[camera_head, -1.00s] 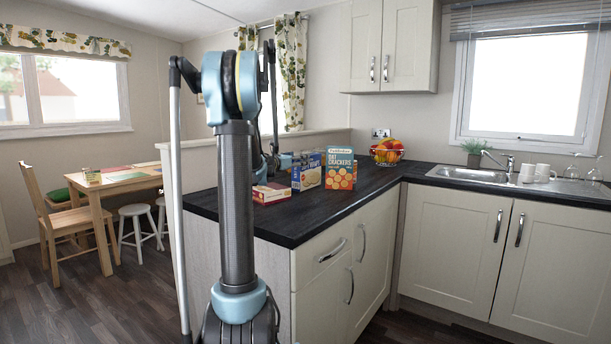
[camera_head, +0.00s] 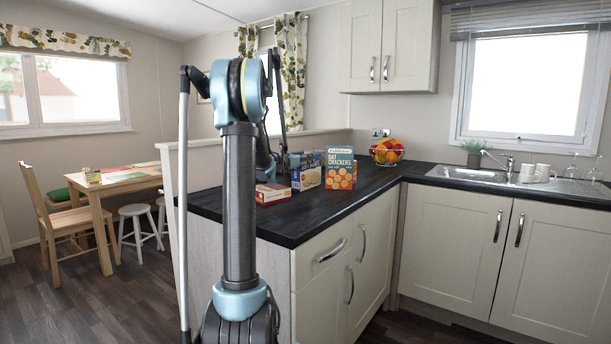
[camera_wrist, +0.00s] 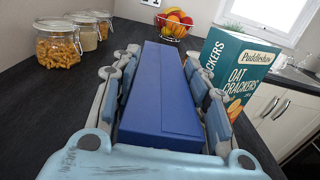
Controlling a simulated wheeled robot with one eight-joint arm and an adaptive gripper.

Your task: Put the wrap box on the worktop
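The wrap box, which I take to be the blue and white box (camera_head: 308,172), stands on the dark worktop (camera_head: 345,199), left of the Oat Crackers box. In the wrist view its plain blue top (camera_wrist: 163,100) runs lengthwise between my two fingers. My gripper (camera_wrist: 166,88) straddles it, with pads very close along both sides. I cannot tell whether they press on it. In the head view my gripper is mostly hidden behind my arm. The box's base looks level with its neighbour's; any small lift is not visible.
The teal Oat Crackers box (camera_wrist: 238,75) stands close to my right finger. A low red box (camera_head: 272,193) lies in front. Glass jars (camera_wrist: 58,45) stand at the left by the wall. A fruit basket (camera_head: 386,152) is at the back. The front worktop is clear.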

